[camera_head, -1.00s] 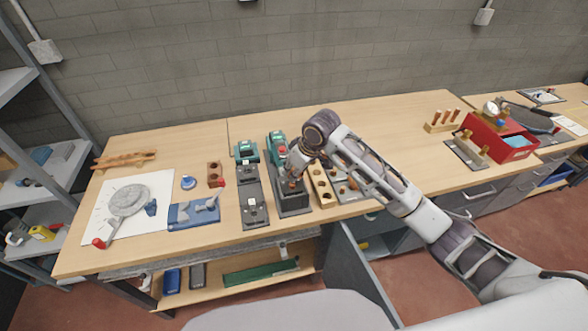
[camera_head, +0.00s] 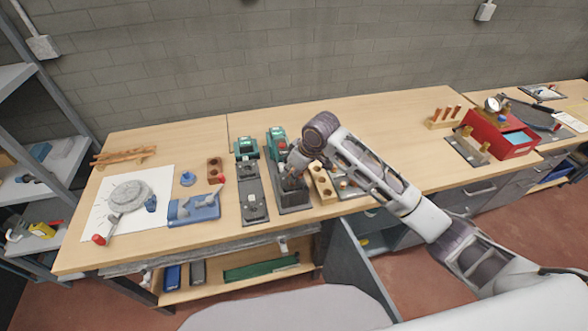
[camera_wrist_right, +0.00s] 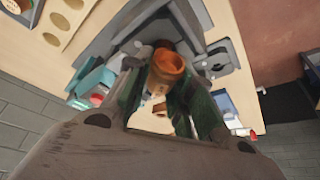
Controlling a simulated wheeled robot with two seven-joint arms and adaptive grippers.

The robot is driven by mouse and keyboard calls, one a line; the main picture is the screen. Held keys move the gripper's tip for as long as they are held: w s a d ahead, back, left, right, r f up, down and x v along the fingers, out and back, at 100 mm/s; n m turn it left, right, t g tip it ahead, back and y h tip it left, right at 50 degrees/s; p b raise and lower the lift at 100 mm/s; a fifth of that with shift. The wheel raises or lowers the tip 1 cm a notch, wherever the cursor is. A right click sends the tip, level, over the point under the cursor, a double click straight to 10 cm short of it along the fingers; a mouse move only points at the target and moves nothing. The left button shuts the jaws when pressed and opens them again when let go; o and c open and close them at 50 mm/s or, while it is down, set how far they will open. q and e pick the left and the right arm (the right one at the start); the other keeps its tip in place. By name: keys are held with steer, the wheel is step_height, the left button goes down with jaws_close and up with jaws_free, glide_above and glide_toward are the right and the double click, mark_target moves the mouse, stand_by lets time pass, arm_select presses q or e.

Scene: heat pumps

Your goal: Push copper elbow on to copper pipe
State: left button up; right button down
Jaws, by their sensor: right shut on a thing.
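The copper elbow (camera_wrist_right: 167,68) shows in the right wrist view as a short orange tube with its open end facing the camera. My right gripper (camera_wrist_right: 165,85) is shut on it, with a finger on each side. In the head view my right gripper (camera_head: 293,178) points down over a dark grey fixture (camera_head: 294,208) with a teal part at its back. The gripper hides most of what stands in the fixture. I cannot make out the copper pipe clearly, nor whether the elbow touches it. My left gripper is not in view.
A second grey fixture (camera_head: 254,209) stands left of the gripper. A wooden block with holes (camera_head: 322,182) stands close on the right. A blue vise-like tool (camera_head: 194,209) and a white sheet (camera_head: 157,181) lie further left. A red box (camera_head: 500,136) stands far right. The table's middle right is clear.

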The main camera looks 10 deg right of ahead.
steer(key=shift+s+f, duration=0.1)
steer(key=shift+f, duration=0.8)
stand_by(0.9)
steer(key=c, duration=1.1)
jaws_free()
steer(key=shift+f, duration=0.1)
steer(key=shift+c, duration=0.2)
steer(key=shift+r, duration=0.2)
steer(key=shift+d+r, duration=0.1)
steer(key=shift+r, duration=0.35)
steer(key=v, duration=1)
steer(key=shift+s+d+r, duration=0.2)
steer(key=shift+r, duration=0.1)
steer(key=shift+s+f, duration=0.1)
